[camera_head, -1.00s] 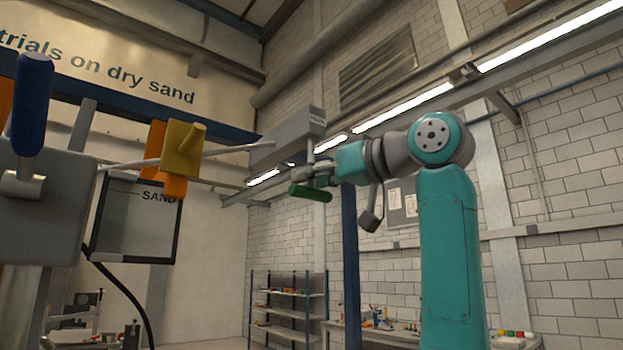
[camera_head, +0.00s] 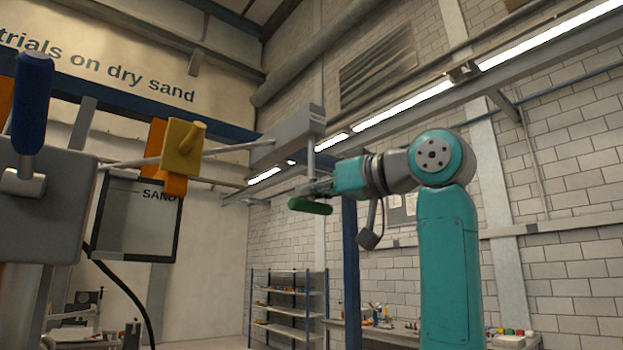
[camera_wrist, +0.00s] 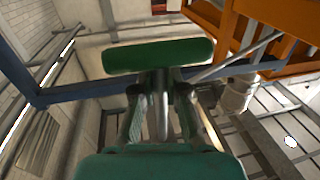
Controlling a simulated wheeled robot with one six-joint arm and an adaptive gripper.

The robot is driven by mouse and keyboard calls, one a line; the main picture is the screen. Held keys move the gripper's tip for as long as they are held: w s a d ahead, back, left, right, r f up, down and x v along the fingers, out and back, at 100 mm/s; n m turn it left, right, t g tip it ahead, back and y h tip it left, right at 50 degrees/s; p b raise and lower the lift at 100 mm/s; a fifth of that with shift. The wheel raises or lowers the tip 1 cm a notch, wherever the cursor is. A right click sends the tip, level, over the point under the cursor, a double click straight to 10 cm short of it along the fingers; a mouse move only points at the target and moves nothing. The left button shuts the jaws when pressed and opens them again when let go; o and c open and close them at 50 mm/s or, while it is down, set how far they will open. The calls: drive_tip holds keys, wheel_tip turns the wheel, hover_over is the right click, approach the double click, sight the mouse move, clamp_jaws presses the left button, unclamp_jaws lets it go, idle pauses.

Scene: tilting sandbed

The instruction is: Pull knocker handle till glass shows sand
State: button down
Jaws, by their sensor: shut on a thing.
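The green knocker handle (camera_head: 310,206) hangs below a grey box (camera_head: 285,138) on a thin vertical rod (camera_head: 311,158). My gripper (camera_head: 318,190) is at the handle from the right, its fingers closed around the rod just above the green bar. In the wrist view the green handle (camera_wrist: 158,55) lies across the fingertips, with the gripper (camera_wrist: 160,88) shut on its stem. The glass (camera_head: 138,222) is a dark-framed pane marked SAND at the left. It looks plain grey-green, and I cannot make out sand in it.
A blue-handled lever (camera_head: 32,100) on a grey housing stands at the far left. A yellow block (camera_head: 182,148) with orange parts sits on a rod leading towards the grey box. A blue post (camera_head: 349,265) stands behind my gripper. Shelves (camera_head: 288,305) and a workbench are farther back.

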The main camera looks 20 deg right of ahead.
drive_tip(key=shift+f, duration=1.25)
drive_tip(key=c, duration=1.2)
unclamp_jaws()
drive_tip(key=v, duration=1.2)
drive_tip(key=shift+r, duration=0.1)
